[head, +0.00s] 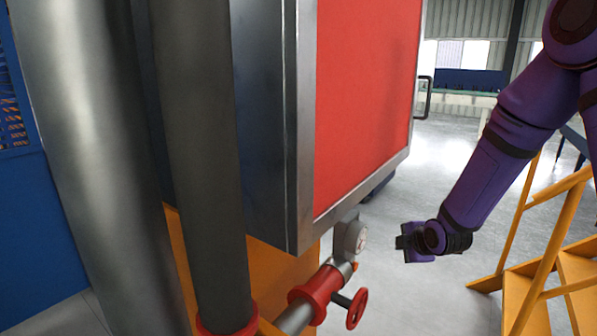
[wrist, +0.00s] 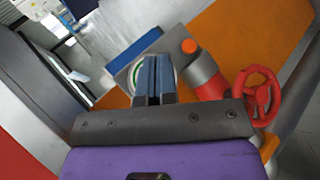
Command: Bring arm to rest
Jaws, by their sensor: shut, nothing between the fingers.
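My purple arm comes in from the upper right of the head view and slants down to the left. My gripper (head: 402,243) is at its lower end, to the right of a round gauge (head: 361,238) on a pipe. In the wrist view my gripper (wrist: 154,70) is shut, its two blue-grey fingers together with nothing between them. The fingers partly hide the gauge (wrist: 138,74), which has a green mark on its face. I cannot tell whether they touch it. No amber bottle is in view.
A red handwheel (head: 357,309) sits on the pipe below the gauge. A red-panelled cabinet (head: 365,90) stands above it, and thick grey pipes (head: 200,150) stand at left. Orange steps (head: 545,290) stand at right. Open floor (head: 440,170) lies behind the gripper.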

